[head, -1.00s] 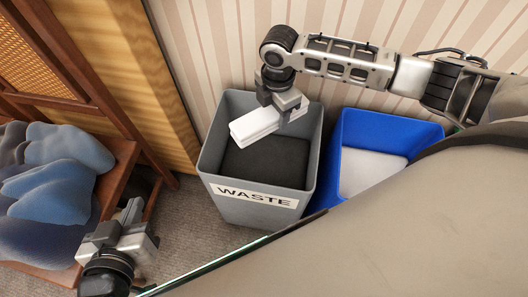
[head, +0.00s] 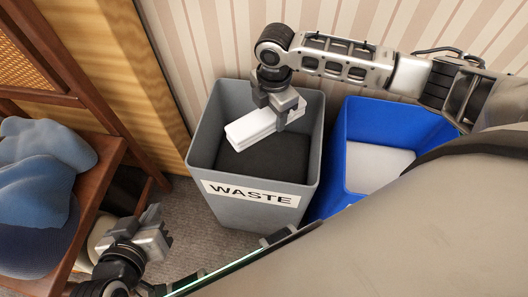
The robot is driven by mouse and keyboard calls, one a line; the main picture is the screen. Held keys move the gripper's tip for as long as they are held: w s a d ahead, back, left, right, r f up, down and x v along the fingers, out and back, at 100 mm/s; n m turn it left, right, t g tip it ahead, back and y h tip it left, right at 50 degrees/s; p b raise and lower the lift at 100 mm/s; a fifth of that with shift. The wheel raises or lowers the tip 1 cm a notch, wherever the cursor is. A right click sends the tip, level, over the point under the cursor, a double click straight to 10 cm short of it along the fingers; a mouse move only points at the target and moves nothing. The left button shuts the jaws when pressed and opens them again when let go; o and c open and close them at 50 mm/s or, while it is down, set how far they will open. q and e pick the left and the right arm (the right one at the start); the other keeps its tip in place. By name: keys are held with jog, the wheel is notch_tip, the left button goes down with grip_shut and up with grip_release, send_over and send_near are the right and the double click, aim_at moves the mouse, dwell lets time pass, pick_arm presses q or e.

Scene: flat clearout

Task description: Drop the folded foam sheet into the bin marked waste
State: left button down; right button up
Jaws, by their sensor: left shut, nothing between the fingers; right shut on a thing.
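The folded foam sheet (head: 250,130) is a white, layered block. My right gripper (head: 284,112) is shut on its right end and holds it over the open mouth of the grey bin marked WASTE (head: 245,209). Dark material lies inside that bin, below the foam. How far the foam is above it is hard to tell. My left gripper (head: 153,240) is shut and empty, low at the left, in front of the shelf unit and apart from the bin.
A blue bin (head: 336,188) with a pale flat thing inside stands right of the waste bin. A wooden shelf (head: 92,198) with blue cushion-like things (head: 45,150) is at the left. A striped wall is close behind the bins. Grey carpet (head: 190,215) shows between shelf and bin.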

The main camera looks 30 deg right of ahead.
jog(key=shift+f, duration=0.15)
jog(key=o, duration=1)
pick_arm(q)
jog(key=shift+w+d, duration=0.1)
jog(key=shift+w, duration=0.15)
pick_arm(e)
jog(key=shift+o, duration=0.2)
jog(key=shift+r, duration=0.55)
notch_tip(320, 180, up, 6)
jog(key=shift+f+p, duration=0.25)
jog(key=shift+p, duration=0.95)
pick_arm(q)
notch_tip(320, 180, up, 6)
jog(key=s+a+t+p, duration=0.1)
jog(key=a+p, duration=0.1)
jog(key=shift+r+y+p, duration=0.25)
jog(key=shift+y+p, duration=0.05)
pick_arm(e)
notch_tip(320, 180, up, 9)
jog(key=shift+r, duration=0.15)
